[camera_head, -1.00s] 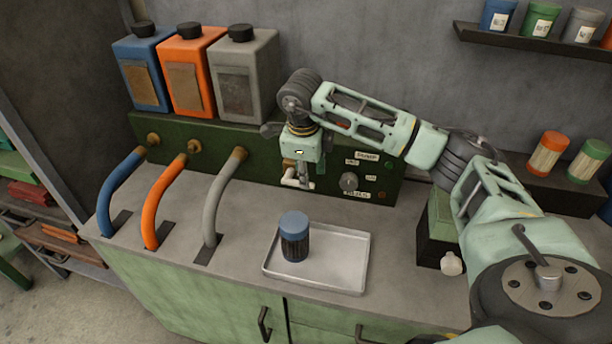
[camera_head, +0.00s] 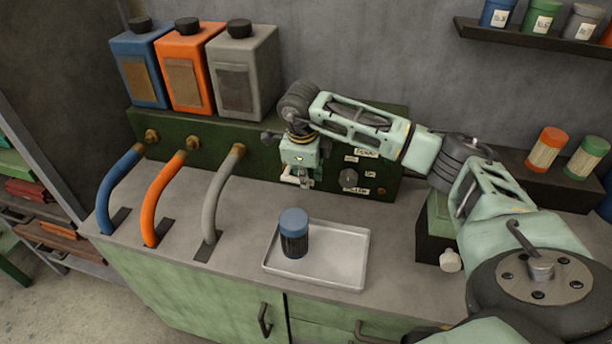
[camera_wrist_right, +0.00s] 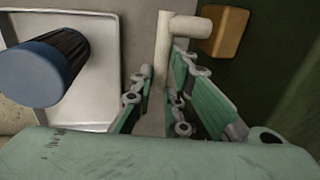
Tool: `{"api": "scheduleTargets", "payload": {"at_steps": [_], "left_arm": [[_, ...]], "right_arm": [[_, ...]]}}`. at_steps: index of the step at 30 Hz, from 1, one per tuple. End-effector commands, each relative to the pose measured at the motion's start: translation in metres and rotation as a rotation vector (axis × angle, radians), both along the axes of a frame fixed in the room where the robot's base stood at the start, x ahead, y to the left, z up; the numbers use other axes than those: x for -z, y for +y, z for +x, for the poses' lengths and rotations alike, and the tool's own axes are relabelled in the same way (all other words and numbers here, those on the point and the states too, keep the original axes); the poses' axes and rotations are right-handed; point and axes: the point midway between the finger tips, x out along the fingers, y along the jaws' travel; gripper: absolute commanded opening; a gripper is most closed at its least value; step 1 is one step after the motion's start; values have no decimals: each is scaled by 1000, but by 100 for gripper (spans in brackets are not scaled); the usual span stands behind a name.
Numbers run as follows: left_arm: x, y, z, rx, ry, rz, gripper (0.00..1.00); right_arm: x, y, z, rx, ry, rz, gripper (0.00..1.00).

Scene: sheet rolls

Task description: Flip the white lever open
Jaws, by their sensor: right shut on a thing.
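The white lever (camera_wrist_right: 163,60) shows in the right wrist view as a pale bar with a short crosspiece that runs to a brass-coloured block (camera_wrist_right: 225,32). My right gripper (camera_wrist_right: 160,95) is shut on the lever, with its fingers on either side of the bar. In the head view my right gripper (camera_head: 302,180) is at the front of the green dispenser box (camera_head: 215,150), and the lever (camera_head: 290,178) is partly hidden by it. My left gripper is not in view.
A metal tray (camera_head: 335,265) below the gripper holds a blue-capped jar (camera_head: 294,234). Blue, orange and grey hoses (camera_head: 215,205) rise at the left. A knob (camera_head: 348,178) sits right of the gripper. A shelf (camera_head: 530,45) hangs at the upper right.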

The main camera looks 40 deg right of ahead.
Motion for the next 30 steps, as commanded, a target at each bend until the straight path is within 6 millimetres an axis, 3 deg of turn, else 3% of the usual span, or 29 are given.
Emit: {"api": "scheduleTargets", "payload": {"at_steps": [17, 30], "left_arm": [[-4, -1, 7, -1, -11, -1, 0], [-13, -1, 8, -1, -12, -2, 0]], "right_arm": [[-4, 2, 1, -1, 26, -22, 0], [-19, 9, 10, -1, 245, -211, 0]]}}
